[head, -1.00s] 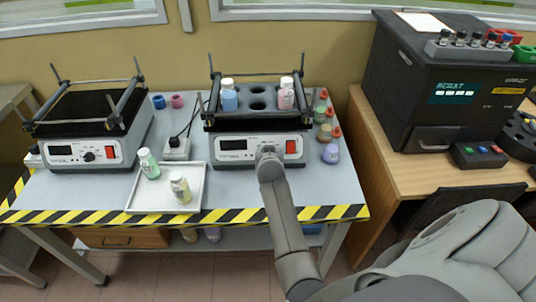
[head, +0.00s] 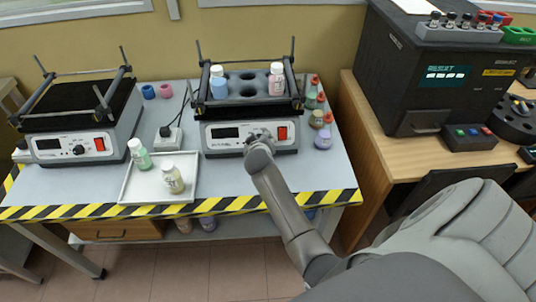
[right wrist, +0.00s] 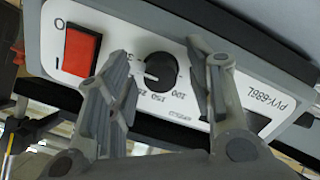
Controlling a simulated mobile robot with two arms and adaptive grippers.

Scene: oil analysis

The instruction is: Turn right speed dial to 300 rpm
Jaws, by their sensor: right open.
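The right speed dial (right wrist: 160,70) is a round black knob on the white front panel of the right shaker (head: 225,142). In the right wrist view its white mark points toward the lower left, but I cannot read the exact number. My right gripper (right wrist: 157,52) is open, with one finger on each side of the dial; contact is not clear. In the head view my right gripper (head: 260,136) is at the panel and hides the dial. The panel has a dark display (head: 225,132) and a red switch (head: 283,132). My left gripper is not in view.
The left shaker (head: 50,145) has a similar panel. A white tray (head: 135,188) with two bottles is in front. A dark analyser (head: 395,75) is at right.

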